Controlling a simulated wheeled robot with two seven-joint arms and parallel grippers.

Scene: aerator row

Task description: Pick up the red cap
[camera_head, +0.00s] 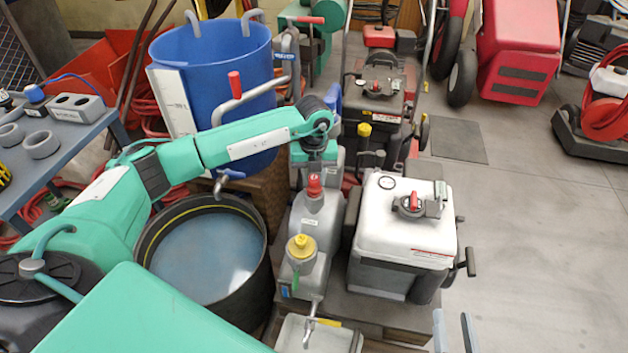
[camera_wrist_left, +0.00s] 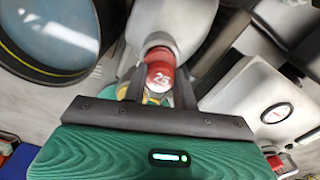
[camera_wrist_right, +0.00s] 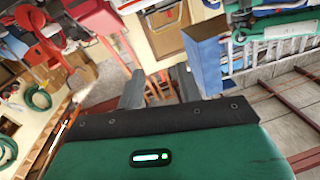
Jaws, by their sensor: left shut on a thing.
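The red cap (camera_head: 314,186) is at the top of a grey jug (camera_head: 318,220); I cannot tell whether any gap lies between them. My left gripper (camera_wrist_left: 160,88) points down over the jug and is shut on the red cap. In the left wrist view the cap (camera_wrist_left: 160,76), marked "25", is between the two fingers. The fingers are mostly hidden in the head view. My right gripper (camera_wrist_right: 158,88) has its fingers apart in the right wrist view, with nothing between them.
A yellow cap (camera_head: 301,246) is close in front. A white-topped machine (camera_head: 400,240) with a red knob stands to the right. A dark round tub (camera_head: 160,225) and a blue barrel (camera_head: 245,60) are on the left. Open floor (camera_head: 540,250) lies to the right.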

